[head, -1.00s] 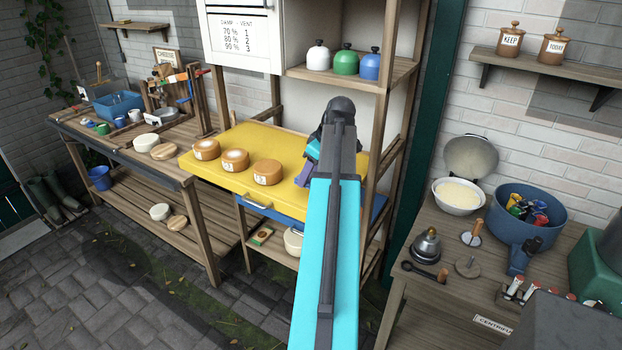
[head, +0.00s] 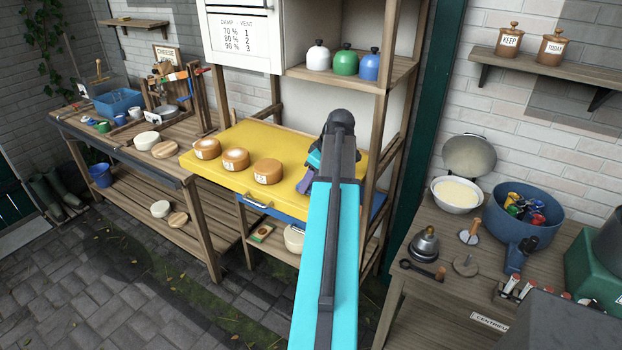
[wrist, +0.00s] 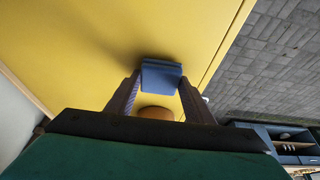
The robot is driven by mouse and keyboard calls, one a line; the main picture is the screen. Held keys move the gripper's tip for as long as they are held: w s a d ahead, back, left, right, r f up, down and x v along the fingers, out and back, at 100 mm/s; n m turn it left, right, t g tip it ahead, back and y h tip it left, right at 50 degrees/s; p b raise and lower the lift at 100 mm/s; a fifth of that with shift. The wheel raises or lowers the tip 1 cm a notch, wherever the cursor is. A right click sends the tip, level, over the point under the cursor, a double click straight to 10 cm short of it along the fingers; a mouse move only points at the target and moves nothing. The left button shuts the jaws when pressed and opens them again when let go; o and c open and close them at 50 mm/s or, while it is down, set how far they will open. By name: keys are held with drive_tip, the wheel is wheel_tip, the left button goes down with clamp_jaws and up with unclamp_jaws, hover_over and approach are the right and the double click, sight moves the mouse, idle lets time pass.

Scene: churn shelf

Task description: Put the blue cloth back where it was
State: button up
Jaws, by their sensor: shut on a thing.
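My gripper (wrist: 160,82) is shut on the folded blue cloth (wrist: 161,70), which shows between the fingertips in the wrist view. The cloth is over the yellow board (wrist: 75,55); whether it touches the board, I cannot tell. In the head view my gripper (head: 305,186) is at the right part of the yellow board (head: 222,183), right of three round brown-sided cheeses (head: 267,171). My arm hides much of that area, and I cannot make out the cloth there. A round brown thing (wrist: 155,113) shows between the fingers in the wrist view.
Shelf posts (head: 382,125) stand close to the right of my arm. White, green and blue domed things (head: 346,61) sit on the shelf above. A blue panel (head: 282,218) lies under the yellow board. A bench with a blue pot (head: 528,205) stands at right.

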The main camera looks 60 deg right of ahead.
drive_tip(key=shift+f, duration=0.3)
drive_tip(key=o, duration=0.9)
drive_tip(key=shift+b+v, duration=1.65)
drive_tip(key=shift+v, duration=4.5)
